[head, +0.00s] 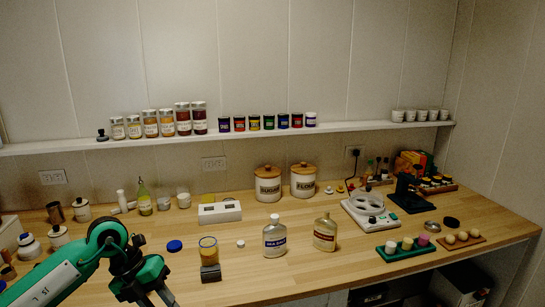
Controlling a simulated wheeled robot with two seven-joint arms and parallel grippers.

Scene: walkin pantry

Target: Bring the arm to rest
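My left arm (60,272) comes in from the lower left, green with black joints. My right arm and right gripper are not in view.
Near my arm stand an amber-filled glass (208,250) on a dark block and a blue lid (174,246). Two labelled bottles (275,240) stand mid-counter. A green tray (405,250) lies right. A wall shelf (230,134) holds jars. Bare wood shows at front centre.

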